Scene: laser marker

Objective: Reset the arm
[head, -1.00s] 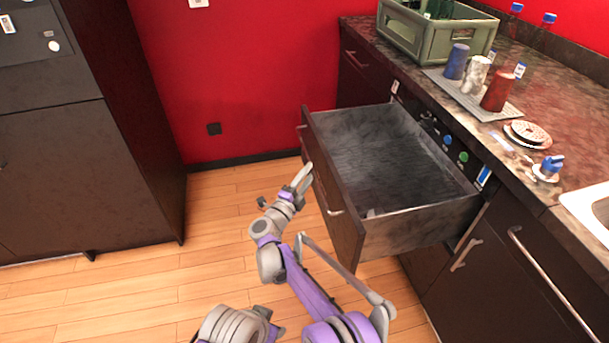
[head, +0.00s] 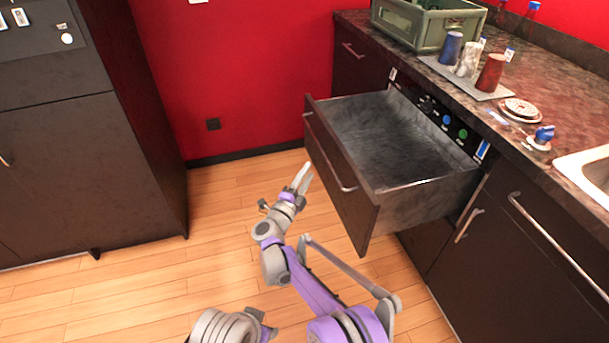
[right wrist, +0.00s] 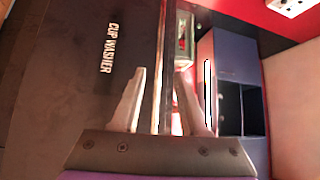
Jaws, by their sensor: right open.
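My right gripper (head: 303,179) is just left of the open drawer's dark front in the head view, with its pale fingers pointing up and away. In the right wrist view the right gripper (right wrist: 160,105) shows two separate fingers with nothing held between them. A dark panel reading "CUP WASHER" (right wrist: 112,48) lies beyond the fingers. The drawer (head: 348,195) is pulled out, and its grey inside looks empty. Its front bears a metal handle (head: 332,160). My left gripper does not show clearly in either view.
The counter (head: 560,110) on the right holds a green crate (head: 425,28), three cups on a mat (head: 440,68) and a sink (head: 590,170). A tall dark cabinet (head: 90,150) stands left. Wooden floor (head: 220,220) is clear between them.

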